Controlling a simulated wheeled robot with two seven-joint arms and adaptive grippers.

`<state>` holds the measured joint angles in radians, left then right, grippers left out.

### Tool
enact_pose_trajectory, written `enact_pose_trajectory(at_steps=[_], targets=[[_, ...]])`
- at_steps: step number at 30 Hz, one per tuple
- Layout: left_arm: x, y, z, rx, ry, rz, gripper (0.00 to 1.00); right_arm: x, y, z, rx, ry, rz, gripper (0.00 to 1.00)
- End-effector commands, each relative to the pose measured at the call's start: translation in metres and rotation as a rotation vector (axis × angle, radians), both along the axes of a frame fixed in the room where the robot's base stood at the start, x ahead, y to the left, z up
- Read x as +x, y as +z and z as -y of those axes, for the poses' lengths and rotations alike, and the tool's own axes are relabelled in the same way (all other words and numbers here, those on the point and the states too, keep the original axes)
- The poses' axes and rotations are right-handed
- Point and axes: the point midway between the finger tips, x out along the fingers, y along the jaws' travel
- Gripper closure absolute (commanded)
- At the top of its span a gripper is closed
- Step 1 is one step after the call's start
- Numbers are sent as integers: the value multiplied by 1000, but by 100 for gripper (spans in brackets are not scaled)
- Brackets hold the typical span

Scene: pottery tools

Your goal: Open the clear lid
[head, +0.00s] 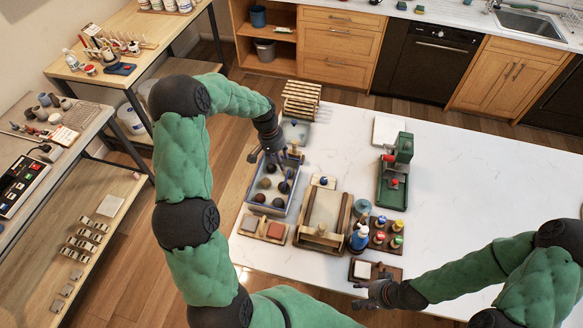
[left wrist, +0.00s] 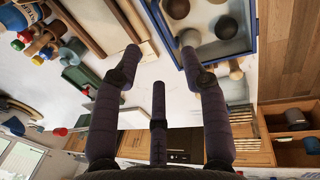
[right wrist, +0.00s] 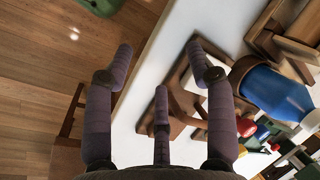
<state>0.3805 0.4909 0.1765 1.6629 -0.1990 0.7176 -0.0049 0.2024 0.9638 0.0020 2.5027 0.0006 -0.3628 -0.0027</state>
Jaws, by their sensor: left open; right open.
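A blue-rimmed box (head: 250,200) with several dark and tan balls inside stands at the left of the white table. Its clear lid is hard to make out; it seems to lie over the balls, but I cannot tell exactly where its edges are. The box (left wrist: 254,30) also shows at the top of the left wrist view. My left gripper (head: 268,158) is open over the far end of the box, with one fingertip close to the rim; contact is unclear. My right gripper (head: 362,294) is open and empty at the table's front edge, near a small wooden block holder (head: 375,271).
A wooden tray (head: 322,212) stands right of the box, beside a blue bottle (head: 360,238) and a rack of coloured-top bottles (head: 386,233). A wooden slatted rack (head: 300,100) is behind the box. The table's right side is clear.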

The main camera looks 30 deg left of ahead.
Motion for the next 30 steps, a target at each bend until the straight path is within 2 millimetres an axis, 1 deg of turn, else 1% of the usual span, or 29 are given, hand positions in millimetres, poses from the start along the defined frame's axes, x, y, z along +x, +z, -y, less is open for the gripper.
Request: enact_pose_trajectory(at_steps=[5, 15, 19, 24, 30], targets=[[0, -15, 3, -1, -1, -5, 56, -1, 3, 0, 0, 1, -2, 44], [2, -73, 15, -2, -2, -3, 56, -1, 14, 0, 0, 0, -1, 44], [3, -90, 18, -1, -1, -3, 56, 0, 17, 0, 0, 0, -1, 44], [4, -102, 20, -1, 1, -2, 56, -1, 19, 0, 0, 0, -1, 44], [5, -106, 20, 0, 1, 0, 56, 0, 19, 0, 0, 0, -1, 44]])
